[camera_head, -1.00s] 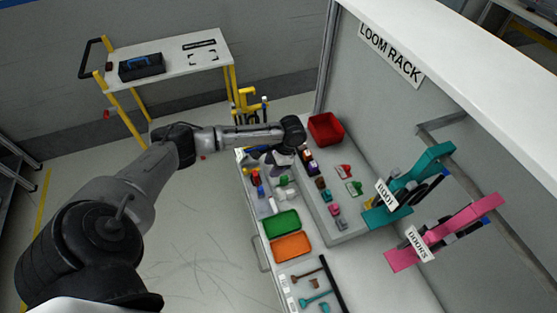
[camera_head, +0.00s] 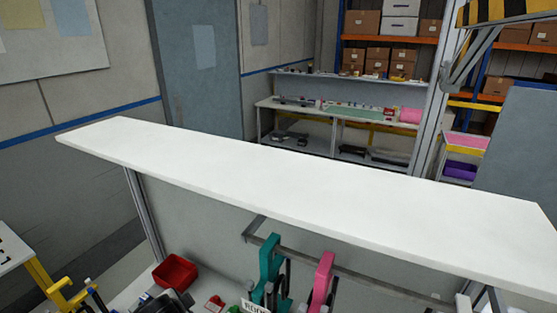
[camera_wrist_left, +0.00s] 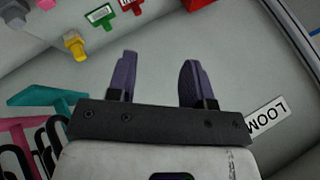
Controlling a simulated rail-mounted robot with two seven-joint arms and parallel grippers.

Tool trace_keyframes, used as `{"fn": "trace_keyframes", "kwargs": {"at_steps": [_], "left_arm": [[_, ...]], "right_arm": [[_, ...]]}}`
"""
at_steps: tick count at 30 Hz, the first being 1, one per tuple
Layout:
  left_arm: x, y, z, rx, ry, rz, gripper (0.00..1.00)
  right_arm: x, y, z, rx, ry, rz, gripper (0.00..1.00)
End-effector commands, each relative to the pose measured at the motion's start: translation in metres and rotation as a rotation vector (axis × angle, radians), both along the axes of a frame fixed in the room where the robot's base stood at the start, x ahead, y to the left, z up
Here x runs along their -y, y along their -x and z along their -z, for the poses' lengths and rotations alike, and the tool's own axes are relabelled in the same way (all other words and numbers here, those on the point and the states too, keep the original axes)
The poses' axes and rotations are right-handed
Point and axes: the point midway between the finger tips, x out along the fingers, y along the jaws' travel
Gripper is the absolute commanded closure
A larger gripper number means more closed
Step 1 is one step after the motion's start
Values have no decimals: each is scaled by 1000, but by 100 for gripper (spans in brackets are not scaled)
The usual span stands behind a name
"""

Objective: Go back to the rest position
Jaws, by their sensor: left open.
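My left gripper (camera_wrist_left: 157,78) shows in the left wrist view with its two dark purple fingers apart and nothing between them. Below it in that view are a grey surface, small connectors and part of the LOOM sign (camera_wrist_left: 268,122). In the head view, only a dark part at the bottom edge may be my left arm; the left gripper cannot be made out there. My right gripper is in neither view.
A white shelf top (camera_head: 300,190) spans the head view. Below it are a red bin (camera_head: 175,272), a teal hanger (camera_head: 270,268) and a pink hanger (camera_head: 321,280). In the wrist view, a green connector (camera_wrist_left: 101,15) and a yellow one (camera_wrist_left: 75,45) lie near the fingers.

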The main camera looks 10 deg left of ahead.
Motion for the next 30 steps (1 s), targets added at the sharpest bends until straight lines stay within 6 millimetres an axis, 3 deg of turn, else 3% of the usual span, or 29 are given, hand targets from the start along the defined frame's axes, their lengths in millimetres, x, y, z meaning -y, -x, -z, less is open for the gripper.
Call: {"fn": "trace_keyframes", "kwargs": {"at_steps": [1,3,9,15,24,27,30], "left_arm": [[27,12,-4,64,39,31,53],[54,31,-9,145,95,44,53],[91,104,5,207,274,-39,53],[107,182,56,67,427,-171,53],[126,272,120,-175,500,-294,53],[127,301,134,-245,490,-312,53],[126,298,107,-240,491,-309,53]], "right_arm": [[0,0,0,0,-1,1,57],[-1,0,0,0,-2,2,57],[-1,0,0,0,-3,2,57],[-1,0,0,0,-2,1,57],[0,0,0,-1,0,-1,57],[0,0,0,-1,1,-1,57],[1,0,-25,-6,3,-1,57]]}}
